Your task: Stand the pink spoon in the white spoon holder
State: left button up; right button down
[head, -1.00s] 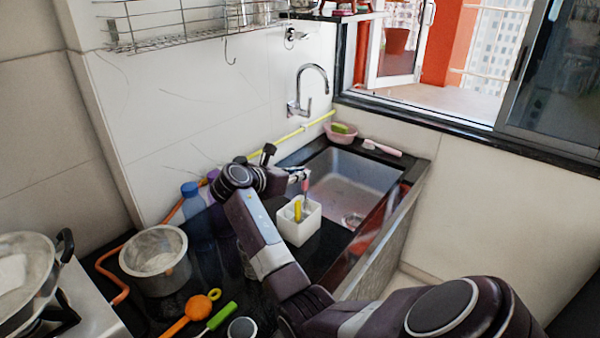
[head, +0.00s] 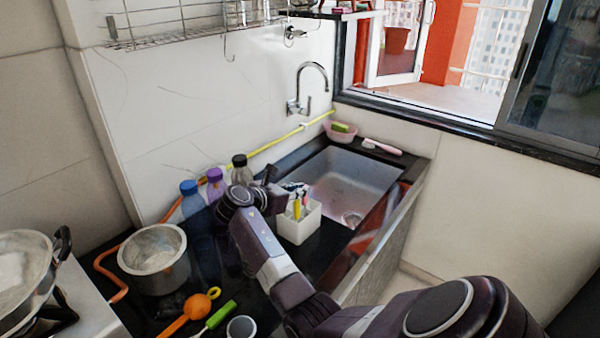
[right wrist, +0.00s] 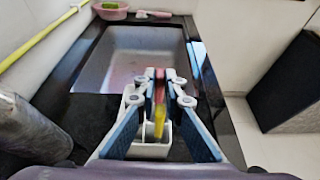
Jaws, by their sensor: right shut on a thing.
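The white spoon holder (head: 299,228) stands on the dark counter left of the sink, with a yellow utensil (head: 297,209) upright in it. My right gripper (head: 297,187) is just above the holder's opening, shut on the pink spoon (head: 305,200). The spoon points down, and its lower part seems to be inside the holder. In the right wrist view the fingers (right wrist: 159,76) close on the reddish-pink spoon (right wrist: 159,86), above the yellow utensil and the white holder (right wrist: 152,150). The spoon's lower end is hidden. My left gripper is not in view.
Several bottles (head: 214,186) stand close behind my right wrist by the wall. The sink (head: 350,182) is right of the holder. A steel pot (head: 153,260), an orange ladle (head: 190,315) and a green-handled utensil (head: 222,316) are at the left. A pink-handled brush (head: 382,147) lies behind the sink.

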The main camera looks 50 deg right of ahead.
jog(key=shift+f, duration=0.25)
jog(key=c, duration=2)
grip_release()
jog(key=shift+o, duration=0.2)
jog(key=v, duration=1.2)
jog(key=shift+s, duration=0.1)
